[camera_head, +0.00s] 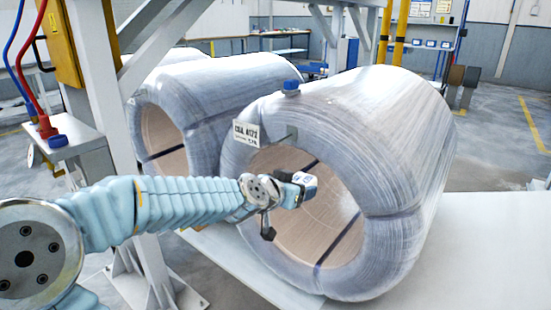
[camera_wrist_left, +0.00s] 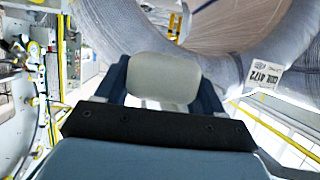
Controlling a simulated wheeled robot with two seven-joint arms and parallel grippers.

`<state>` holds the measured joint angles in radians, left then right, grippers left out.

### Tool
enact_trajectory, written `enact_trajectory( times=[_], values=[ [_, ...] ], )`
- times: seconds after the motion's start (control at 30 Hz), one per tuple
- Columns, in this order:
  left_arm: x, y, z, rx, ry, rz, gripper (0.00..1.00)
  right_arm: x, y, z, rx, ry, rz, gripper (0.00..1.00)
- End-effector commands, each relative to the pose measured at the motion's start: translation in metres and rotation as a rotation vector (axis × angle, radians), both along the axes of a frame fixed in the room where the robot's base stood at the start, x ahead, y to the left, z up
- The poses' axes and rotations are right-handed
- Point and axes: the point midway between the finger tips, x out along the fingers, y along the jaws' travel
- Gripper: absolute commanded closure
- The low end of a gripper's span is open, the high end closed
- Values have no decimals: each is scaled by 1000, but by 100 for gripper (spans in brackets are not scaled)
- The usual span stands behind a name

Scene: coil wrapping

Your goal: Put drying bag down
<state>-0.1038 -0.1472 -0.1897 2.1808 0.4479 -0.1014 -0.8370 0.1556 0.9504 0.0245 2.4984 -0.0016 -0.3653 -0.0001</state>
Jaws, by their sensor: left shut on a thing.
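The drying bag (camera_head: 304,186) is a small white packet with blue marking. It is in my left gripper (camera_head: 290,191), in front of the open bore of the near wrapped coil (camera_head: 400,120). In the left wrist view the pale bag (camera_wrist_left: 163,80) sits between the two dark fingers, which are shut on it. The coil fills the top of that view (camera_wrist_left: 130,25), with the bag appearing just below its bore. The head view does not clearly show whether the bag touches the coil's inner wall. My right gripper is in neither view.
A second wrapped coil (camera_head: 215,75) lies behind. A grey steel frame (camera_head: 100,80) stands left of the coils. The pale platform (camera_head: 470,225) is bare at right.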

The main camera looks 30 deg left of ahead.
Motion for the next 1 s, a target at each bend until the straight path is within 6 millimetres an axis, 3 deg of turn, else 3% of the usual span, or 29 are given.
enact_trajectory(
  times=[0.03,0.1,0.63,1.0],
  values=[
    [8,-14,-20,3,11,-4,69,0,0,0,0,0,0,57],
    [16,-25,-41,3,11,9,69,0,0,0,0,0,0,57],
    [60,-105,-156,-1,7,15,69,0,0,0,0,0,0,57],
    [62,-108,-164,-5,0,19,69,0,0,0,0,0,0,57]
  ],
)
